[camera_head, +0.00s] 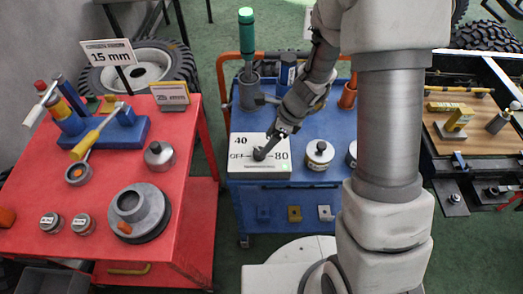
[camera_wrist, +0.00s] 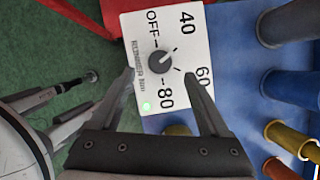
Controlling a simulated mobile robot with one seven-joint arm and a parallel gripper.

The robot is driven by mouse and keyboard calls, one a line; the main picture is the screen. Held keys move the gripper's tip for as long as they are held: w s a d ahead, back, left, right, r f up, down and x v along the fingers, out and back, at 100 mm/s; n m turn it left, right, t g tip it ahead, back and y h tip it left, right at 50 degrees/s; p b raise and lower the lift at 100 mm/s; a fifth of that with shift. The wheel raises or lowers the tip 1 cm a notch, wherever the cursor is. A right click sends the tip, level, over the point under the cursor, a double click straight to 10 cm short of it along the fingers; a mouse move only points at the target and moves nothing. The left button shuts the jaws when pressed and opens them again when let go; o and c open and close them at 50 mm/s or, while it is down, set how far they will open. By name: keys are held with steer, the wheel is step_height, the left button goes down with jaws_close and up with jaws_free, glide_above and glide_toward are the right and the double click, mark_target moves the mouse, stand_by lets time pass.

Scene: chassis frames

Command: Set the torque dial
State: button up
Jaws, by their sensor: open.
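The torque dial is a dark round knob (camera_wrist: 160,62) on a white panel (camera_wrist: 136,52) marked OFF, 40, 60 and 80. In the wrist view its pale pointer mark slants to the upper right, toward the 40. My gripper (camera_wrist: 160,75) is open, with one fingertip on each side of the knob and a gap to it on both sides. I cannot tell how far above the panel the fingertips are. In the head view the panel (camera_head: 242,168) sits on the blue cart, and my gripper (camera_head: 265,150) reaches down over it, partly hiding the knob and the 60.
A green light (camera_wrist: 147,106) glows on the panel. The blue cart (camera_head: 315,205) also holds a metal pot (camera_head: 319,154) right of the panel and a green-handled tool (camera_head: 247,35) behind it. A red table (camera_head: 110,165) with tools stands to the left, across a gap.

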mark_target(261, 149)
steer(key=b+x, duration=0.1)
steer(key=x, duration=0.4)
steer(key=shift+a+f, duration=0.15)
steer(key=shift+f, duration=0.15)
jaws_close()
